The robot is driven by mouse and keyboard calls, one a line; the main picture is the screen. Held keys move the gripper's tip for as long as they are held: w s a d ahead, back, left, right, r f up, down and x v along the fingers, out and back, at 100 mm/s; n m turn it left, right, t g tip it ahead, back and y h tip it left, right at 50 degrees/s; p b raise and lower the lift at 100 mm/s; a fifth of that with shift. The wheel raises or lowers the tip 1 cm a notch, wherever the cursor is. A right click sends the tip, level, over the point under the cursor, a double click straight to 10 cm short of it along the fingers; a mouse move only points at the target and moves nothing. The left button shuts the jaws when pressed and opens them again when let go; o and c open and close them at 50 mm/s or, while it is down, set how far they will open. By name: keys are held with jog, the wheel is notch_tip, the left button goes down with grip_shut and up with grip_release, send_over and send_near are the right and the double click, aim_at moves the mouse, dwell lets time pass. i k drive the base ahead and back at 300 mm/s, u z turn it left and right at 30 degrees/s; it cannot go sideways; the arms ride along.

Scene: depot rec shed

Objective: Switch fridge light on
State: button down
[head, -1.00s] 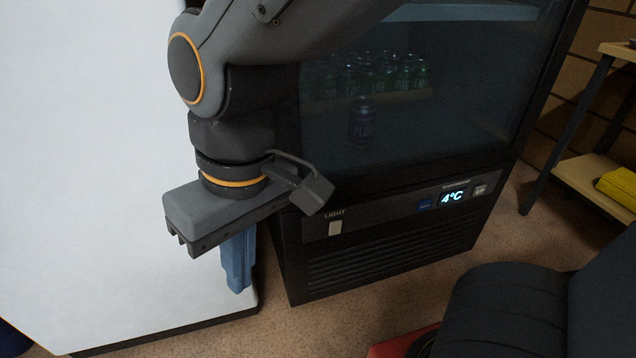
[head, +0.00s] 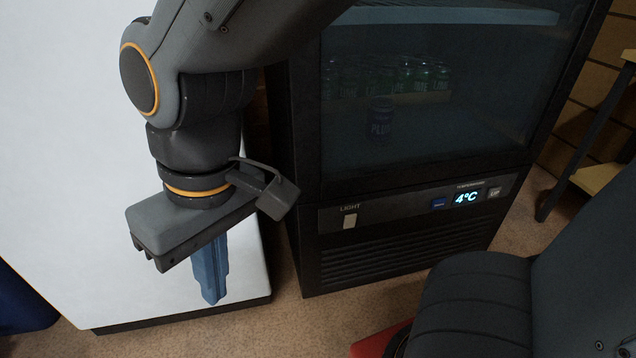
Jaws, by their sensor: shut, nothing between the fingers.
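The black glass-door fridge (head: 310,250) stands right of centre in the head view, and its inside looks dim. On its lower panel is a small pale rocker switch (head: 349,221) under the word LIGHT. I cannot tell which way the switch is tipped. To its right are a blue button (head: 438,204), a lit display (head: 466,198) reading 4°C and an UP button (head: 495,193). My gripper (head: 212,295) points down, left of the fridge and in front of a white surface. Its blue fingers are shut and empty, apart from the switch.
A white cabinet (head: 60,200) stands left of the fridge. Cans (head: 381,120) stand behind the fridge glass. A shelf (head: 597,177) is at the far right.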

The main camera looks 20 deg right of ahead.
aim_at(350, 220)
jog(key=k, duration=0.6)
jog(key=z, duration=0.8)
